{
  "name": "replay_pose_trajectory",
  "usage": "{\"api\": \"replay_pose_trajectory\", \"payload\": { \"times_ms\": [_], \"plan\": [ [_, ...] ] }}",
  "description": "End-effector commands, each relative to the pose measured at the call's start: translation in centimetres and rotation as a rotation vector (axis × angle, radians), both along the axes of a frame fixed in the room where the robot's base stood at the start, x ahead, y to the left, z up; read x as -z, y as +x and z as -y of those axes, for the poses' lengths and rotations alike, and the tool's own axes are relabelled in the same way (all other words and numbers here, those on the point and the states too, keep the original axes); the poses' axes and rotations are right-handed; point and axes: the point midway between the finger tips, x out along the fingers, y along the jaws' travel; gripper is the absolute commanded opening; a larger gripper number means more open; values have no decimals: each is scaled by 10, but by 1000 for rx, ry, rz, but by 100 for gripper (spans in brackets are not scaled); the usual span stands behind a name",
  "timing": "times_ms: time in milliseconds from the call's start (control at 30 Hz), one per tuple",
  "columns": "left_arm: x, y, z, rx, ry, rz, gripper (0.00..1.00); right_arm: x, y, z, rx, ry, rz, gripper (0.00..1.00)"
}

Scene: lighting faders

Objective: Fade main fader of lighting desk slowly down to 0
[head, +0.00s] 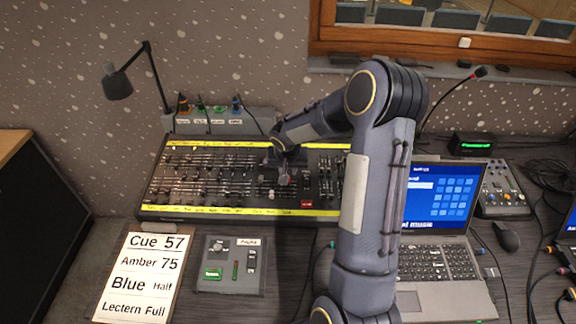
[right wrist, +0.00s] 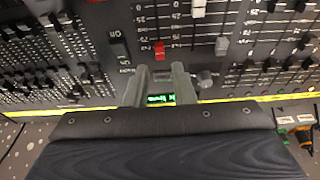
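The lighting desk (head: 215,172) is a dark console with yellow label strips, lying on the table. My right gripper (head: 284,172) reaches down over its middle from the back edge. A red fader cap (right wrist: 159,48) shows in the right wrist view, in line with the gap between the fingertips of my right gripper (right wrist: 160,70). The fingers stand apart, and a small green display shows between them. I cannot tell whether they touch the cap. White fader caps (right wrist: 222,46) stand in neighbouring slots. My left gripper is not in view.
A cue sheet (head: 143,275) and a small grey control box (head: 230,265) lie in front of the desk. A black lamp (head: 118,84) leans in at the back left.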

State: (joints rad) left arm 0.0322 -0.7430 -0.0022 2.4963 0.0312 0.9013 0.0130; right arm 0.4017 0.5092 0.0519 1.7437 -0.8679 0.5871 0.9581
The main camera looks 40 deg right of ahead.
Motion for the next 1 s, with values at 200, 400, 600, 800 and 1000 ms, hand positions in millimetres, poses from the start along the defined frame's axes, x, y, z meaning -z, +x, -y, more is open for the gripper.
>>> {"api": "replay_pose_trajectory", "payload": {
  "times_ms": [200,400,600,800,1000],
  "plan": [
    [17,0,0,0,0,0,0,31,7,6,1,0,0,23],
    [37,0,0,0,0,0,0,50,12,11,0,-1,-1,23],
    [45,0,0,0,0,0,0,57,15,13,1,-1,0,23],
    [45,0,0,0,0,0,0,58,16,13,0,0,0,23],
    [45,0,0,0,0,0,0,57,16,13,0,0,0,18]
  ]
}}
